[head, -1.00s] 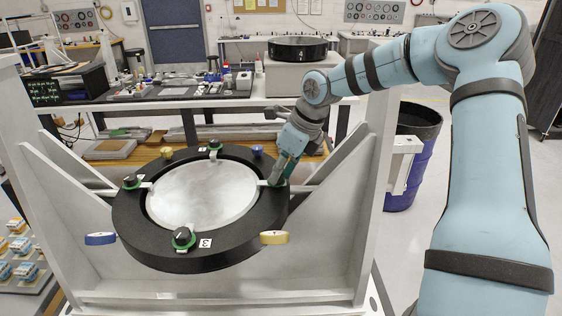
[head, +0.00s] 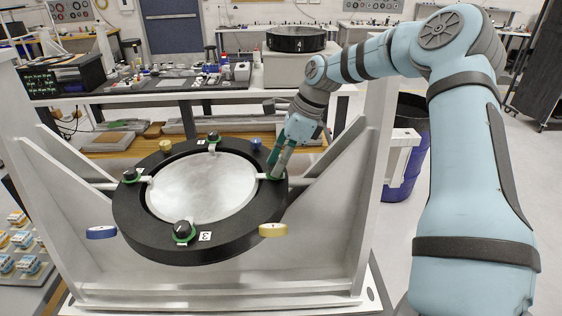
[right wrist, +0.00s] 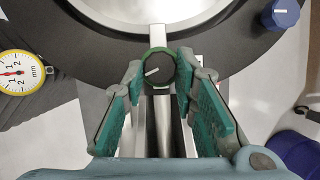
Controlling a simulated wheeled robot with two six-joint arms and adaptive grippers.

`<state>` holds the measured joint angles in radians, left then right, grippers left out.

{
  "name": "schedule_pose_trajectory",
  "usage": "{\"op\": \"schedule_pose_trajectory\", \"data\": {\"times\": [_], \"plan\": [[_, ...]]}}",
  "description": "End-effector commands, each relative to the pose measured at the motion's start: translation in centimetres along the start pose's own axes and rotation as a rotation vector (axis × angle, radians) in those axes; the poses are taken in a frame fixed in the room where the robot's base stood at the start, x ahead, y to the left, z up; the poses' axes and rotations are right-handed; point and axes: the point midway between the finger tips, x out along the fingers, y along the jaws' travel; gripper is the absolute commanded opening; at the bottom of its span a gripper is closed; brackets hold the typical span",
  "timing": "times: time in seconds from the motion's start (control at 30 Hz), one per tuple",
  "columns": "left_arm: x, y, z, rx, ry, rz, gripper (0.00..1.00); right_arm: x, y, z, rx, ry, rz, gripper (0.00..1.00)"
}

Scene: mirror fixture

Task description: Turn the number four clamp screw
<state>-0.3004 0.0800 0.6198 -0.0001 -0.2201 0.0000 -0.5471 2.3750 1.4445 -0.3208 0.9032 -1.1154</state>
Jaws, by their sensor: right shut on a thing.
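The round silver mirror (head: 203,188) lies in a thick black ring (head: 190,248) held in a grey frame. Clamp screws with dark knobs and green collars sit around the ring: left (head: 130,175), back (head: 213,137) and front (head: 183,231), the front one beside a label reading 3. My right gripper (head: 277,172) is at the right-hand clamp screw. In the right wrist view its green fingers are shut on that clamp screw (right wrist: 158,71), whose knob top carries a white line. A label beside it is mostly hidden by a finger, its number unreadable. My left gripper is out of view.
Yellow (head: 273,230) and blue (head: 101,232) dials stick out from the ring; one yellow dial marked mm (right wrist: 22,72) is near the right fingers. A blue cap (right wrist: 281,14) is on the ring. The frame's right upright (head: 372,170) stands close beside my right gripper.

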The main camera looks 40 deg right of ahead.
Motion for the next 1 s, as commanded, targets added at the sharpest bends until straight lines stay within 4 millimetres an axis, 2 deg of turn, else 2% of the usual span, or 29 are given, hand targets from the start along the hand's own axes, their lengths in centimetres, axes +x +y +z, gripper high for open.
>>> {"op": "schedule_pose_trajectory", "data": {"times": [0.23, 0.27, 0.37, 0.63, 0.73, 0.87, 1.0], "plan": [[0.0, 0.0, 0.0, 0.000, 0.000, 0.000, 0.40, 0.1, 0.1, 0.0, 0.001, 0.001, 0.003, 0.00], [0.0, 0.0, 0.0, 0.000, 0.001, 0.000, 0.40, 0.1, 0.1, 0.0, 0.001, 0.001, 0.003, 0.31], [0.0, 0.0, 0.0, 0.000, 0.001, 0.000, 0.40, 0.1, 0.1, 0.0, 0.001, 0.001, 0.002, 0.46], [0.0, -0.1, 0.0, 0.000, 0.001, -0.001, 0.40, 0.0, 0.1, -0.1, 0.003, 0.001, 0.001, 0.46], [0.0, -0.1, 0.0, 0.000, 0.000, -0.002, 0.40, -0.7, 0.0, 0.0, 0.002, -0.001, 0.001, 0.46], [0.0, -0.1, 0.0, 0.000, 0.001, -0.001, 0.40, -3.4, -0.1, 0.1, 0.001, -0.002, -0.002, 0.46], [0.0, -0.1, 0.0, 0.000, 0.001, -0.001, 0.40, -7.4, -0.1, 0.2, 0.001, -0.001, -0.004, 0.46]]}}
